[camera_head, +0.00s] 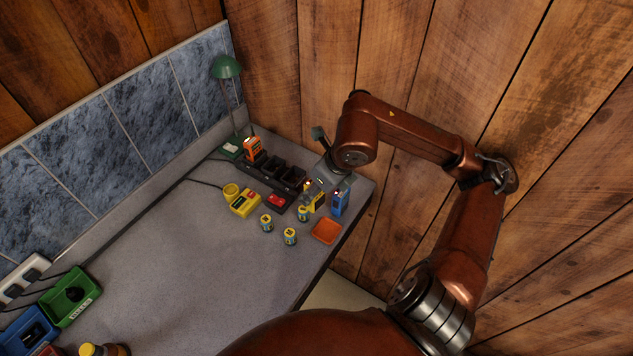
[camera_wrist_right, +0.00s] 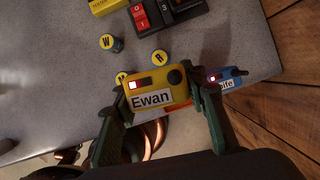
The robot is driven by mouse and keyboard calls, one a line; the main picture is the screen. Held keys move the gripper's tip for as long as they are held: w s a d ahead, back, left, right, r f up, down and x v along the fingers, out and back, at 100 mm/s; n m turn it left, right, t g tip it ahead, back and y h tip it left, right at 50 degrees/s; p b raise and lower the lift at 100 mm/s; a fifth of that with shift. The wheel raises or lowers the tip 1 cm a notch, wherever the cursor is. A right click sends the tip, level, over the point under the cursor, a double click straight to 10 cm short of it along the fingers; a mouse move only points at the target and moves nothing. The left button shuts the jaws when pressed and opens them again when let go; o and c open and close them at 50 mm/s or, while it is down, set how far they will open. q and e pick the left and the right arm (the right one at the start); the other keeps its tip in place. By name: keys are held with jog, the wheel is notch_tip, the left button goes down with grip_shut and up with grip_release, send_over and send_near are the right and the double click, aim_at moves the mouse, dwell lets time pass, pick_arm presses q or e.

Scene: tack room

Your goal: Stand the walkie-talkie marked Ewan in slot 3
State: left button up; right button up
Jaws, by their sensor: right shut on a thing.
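The yellow walkie-talkie marked Ewan (camera_wrist_right: 152,90) is between the fingers of my right gripper (camera_wrist_right: 163,97), which is shut on it. Its label faces the wrist camera. In the head view the yellow walkie-talkie (camera_head: 318,201) is at the right end of the bench, partly covered by my right gripper (camera_head: 313,190). The black slotted rack (camera_head: 272,169) is to its upper left, against the wall side. An orange walkie-talkie (camera_head: 253,148) stands in the rack's leftmost slot; other slots look empty. My left gripper is not in view.
A blue walkie-talkie (camera_head: 339,202) stands close right of the held one. Several small lettered cylinders (camera_head: 289,236), an orange tray (camera_head: 326,231), a red switch (camera_head: 277,201) and a yellow box (camera_head: 244,204) are near. A green lamp (camera_head: 226,68) stands behind. The bench's middle is clear.

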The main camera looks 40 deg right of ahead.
jog(key=shift+s+a+r, duration=0.95)
jog(key=shift+a+r, duration=0.05)
jog(key=shift+a, duration=0.15)
jog(key=w+d+p, duration=0.2)
jog(key=w+p, duration=0.3)
jog(key=w, duration=0.2)
jog(key=w+d+p, duration=0.3)
jog(key=w+p, duration=0.3)
jog(key=w, duration=0.1)
jog(key=shift+n+y, duration=0.3)
jog(key=shift+n, duration=0.4)
jog(key=shift+w+d+f+p, duration=0.3)
jog(key=shift+w+f, duration=0.5)
jog(key=shift+f, duration=1.05)
jog(key=shift+w+d+f+p, duration=0.1)
jog(key=shift+w+d+f, duration=0.55)
jog(key=shift+f, duration=1.2)
jog(key=shift+w+d+f+p, duration=0.2)
jog(key=shift+w+f, duration=0.75)
jog(key=shift+f, duration=0.9)
jog(key=shift+b, duration=0.4)
jog(key=shift+f+b, duration=0.4)
jog(key=shift+f, duration=0.1)
